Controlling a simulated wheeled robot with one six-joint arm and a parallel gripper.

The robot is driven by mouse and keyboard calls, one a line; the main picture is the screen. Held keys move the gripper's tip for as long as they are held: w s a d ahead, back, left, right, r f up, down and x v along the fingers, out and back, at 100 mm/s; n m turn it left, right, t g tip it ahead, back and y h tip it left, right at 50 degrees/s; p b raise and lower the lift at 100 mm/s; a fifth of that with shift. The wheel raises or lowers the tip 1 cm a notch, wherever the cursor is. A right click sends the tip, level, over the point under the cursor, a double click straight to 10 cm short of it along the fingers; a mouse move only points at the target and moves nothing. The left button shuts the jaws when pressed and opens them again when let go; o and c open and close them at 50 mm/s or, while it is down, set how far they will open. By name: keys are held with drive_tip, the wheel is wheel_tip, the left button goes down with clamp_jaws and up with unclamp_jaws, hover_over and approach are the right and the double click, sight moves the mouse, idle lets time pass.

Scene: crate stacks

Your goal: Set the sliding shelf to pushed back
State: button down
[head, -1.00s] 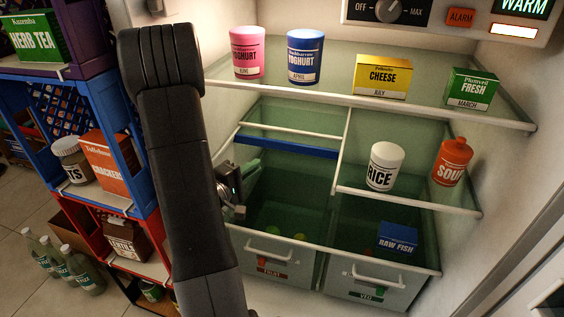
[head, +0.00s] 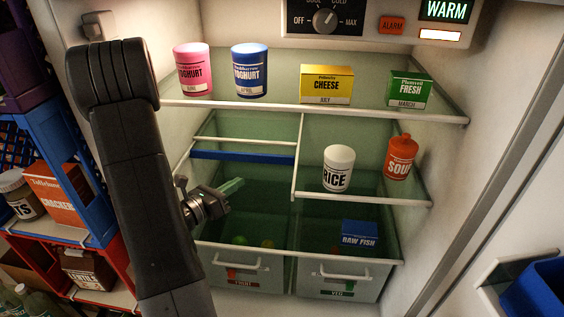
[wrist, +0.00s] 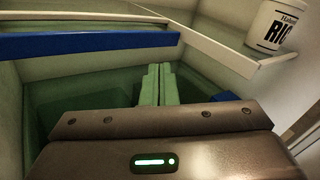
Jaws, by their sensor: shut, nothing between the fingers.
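The sliding shelf is the left half-shelf in the fridge, with a blue front edge (head: 243,155) and a white bar behind it. Its blue edge sits well further back than the front of the right half-shelf (head: 380,200). The blue edge also crosses the upper left of the wrist view (wrist: 85,44). My gripper (head: 236,185) is at the left of the fridge, in front of and below the blue edge, above the fruit drawer. Its pale green fingers are together and empty in the wrist view (wrist: 159,72), with no visible contact with the shelf.
Rice (head: 338,170) and soup (head: 401,158) stand on the right half-shelf. Two yoghurts, cheese (head: 327,85) and a green box are on the glass shelf above. The fruit drawer (head: 240,276) and veg drawer (head: 338,280) are below. Crates (head: 70,195) stand left; an open door is right.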

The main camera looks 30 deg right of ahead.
drive_tip(key=s+n, duration=0.1)
drive_tip(key=n, duration=0.3)
drive_tip(key=n+g+b, duration=0.1)
drive_tip(key=n+g, duration=0.2)
drive_tip(key=n, duration=0.6)
approach(284, 155)
drive_tip(key=s+d, duration=0.5)
drive_tip(key=shift+w+d+f+h+b, duration=0.15)
drive_tip(key=shift+w+d+b, duration=0.25)
drive_tip(key=shift+w+d, duration=0.3)
drive_tip(key=shift+w+d+f+h+b, duration=0.2)
drive_tip(key=shift+w+d+b, duration=0.25)
drive_tip(key=shift+w, duration=0.4)
drive_tip(key=w+d+p, duration=0.2)
drive_tip(key=w, duration=0.1)
drive_tip(key=shift+d+r, duration=0.1)
drive_tip(key=shift+d, duration=0.1)
drive_tip(key=shift+w+r, duration=0.1)
drive_tip(key=shift+w, duration=0.15)
